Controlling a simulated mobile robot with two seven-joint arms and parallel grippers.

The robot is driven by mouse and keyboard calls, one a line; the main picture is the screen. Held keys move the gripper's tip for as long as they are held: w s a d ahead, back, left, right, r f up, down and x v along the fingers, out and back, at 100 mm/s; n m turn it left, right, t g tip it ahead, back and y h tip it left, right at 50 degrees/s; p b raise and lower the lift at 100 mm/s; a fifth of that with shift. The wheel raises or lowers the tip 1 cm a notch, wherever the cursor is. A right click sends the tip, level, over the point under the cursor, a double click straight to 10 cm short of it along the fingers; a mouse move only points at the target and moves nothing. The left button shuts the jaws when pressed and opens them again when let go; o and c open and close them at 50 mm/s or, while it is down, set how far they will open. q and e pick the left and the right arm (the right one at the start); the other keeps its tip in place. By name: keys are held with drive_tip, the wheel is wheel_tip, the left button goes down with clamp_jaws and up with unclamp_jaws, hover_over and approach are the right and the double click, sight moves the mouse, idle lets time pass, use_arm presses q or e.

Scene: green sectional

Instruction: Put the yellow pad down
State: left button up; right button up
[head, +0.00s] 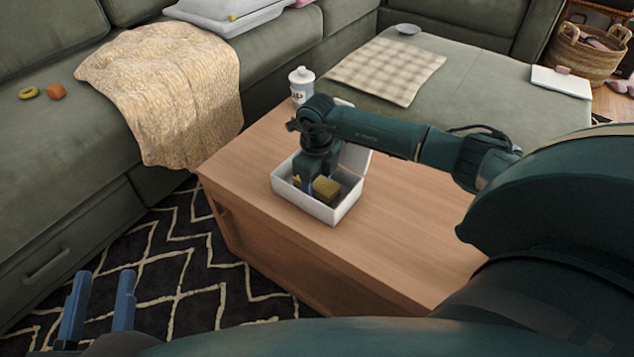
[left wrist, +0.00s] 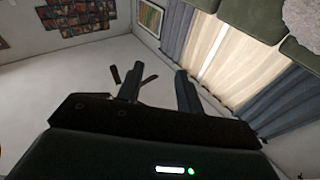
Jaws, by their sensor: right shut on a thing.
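The yellow pad (head: 326,187) shows in the head view as a small block with a dark underside, inside the white box (head: 318,214) on the wooden table. My right gripper (head: 319,182) reaches down into this box and is shut on the yellow pad. The box wall and the gripper hide part of the grip, and I cannot tell if the pad touches the box floor. My left gripper (head: 98,300) is open and empty at the lower left, over the rug and away from the table. Its spread fingers also show in the left wrist view (left wrist: 155,92).
The wooden table (head: 400,242) has clear room in front of the box. A white canister (head: 301,86) stands behind the box. A green sofa with a beige throw (head: 165,85) borders the table. An orange block (head: 56,92) and a yellow ring (head: 28,92) lie on the seat.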

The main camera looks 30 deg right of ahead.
sight(317, 181)
drive_tip(key=shift+f, duration=0.2)
drive_tip(key=o, duration=0.7)
drive_tip(key=shift+c, duration=0.2)
use_arm(q)
drive_tip(key=shift+f, duration=0.1)
use_arm(e)
drive_tip(key=shift+r, duration=0.1)
drive_tip(key=shift+r, duration=0.2)
use_arm(q)
drive_tip(key=shift+s+a+m+y+p, duration=0.2)
drive_tip(key=shift+a+m+y+p, duration=0.25)
drive_tip(key=shift+p, duration=1.8)
use_arm(e)
wheel_tip(317, 181, up, 12)
